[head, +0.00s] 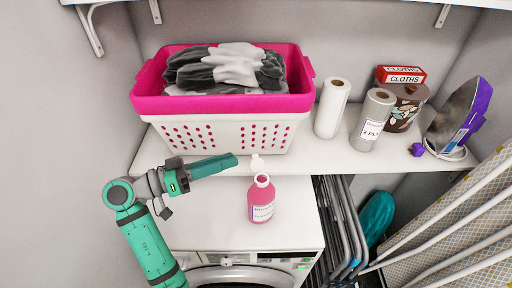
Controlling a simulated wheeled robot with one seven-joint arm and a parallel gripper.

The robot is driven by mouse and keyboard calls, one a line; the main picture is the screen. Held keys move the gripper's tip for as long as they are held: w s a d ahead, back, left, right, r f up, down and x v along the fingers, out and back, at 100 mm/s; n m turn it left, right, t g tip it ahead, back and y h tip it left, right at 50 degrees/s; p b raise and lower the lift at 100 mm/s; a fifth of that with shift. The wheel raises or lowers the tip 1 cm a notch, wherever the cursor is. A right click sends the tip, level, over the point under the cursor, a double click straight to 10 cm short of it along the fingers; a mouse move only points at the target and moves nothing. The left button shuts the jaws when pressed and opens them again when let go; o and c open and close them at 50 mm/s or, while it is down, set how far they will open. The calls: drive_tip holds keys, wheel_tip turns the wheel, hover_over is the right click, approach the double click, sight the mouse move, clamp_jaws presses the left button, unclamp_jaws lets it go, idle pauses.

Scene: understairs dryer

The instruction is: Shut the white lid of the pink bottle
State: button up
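The pink bottle (261,204) stands upright on the white top above the appliance, with a pale label on its front. Its white lid (257,163) stands open, raised at the back of the white neck, and the dark round opening shows. My gripper (236,161) comes in from the left. Its green fingers lie together as one bar and look shut, with nothing held. The fingertips are just left of the raised lid, with a small gap, and sit up and left of the bottle's mouth in the picture. Their exact height relative to the lid is hard to tell.
A pink and white basket (225,136) with grey cloths stands behind. To its right are two paper rolls (332,108), a brown canister (405,108) under a red box (401,75), and an iron (458,115). Folded racks (345,225) stand right of the appliance (240,275).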

sight(256, 163)
drive_tip(key=x, duration=0.7)
drive_tip(key=shift+s+d, duration=0.2)
drive_tip(key=shift+d, duration=0.15)
drive_tip(key=shift+w+d, duration=0.25)
drive_tip(key=shift+d, duration=0.2)
clamp_jaws()
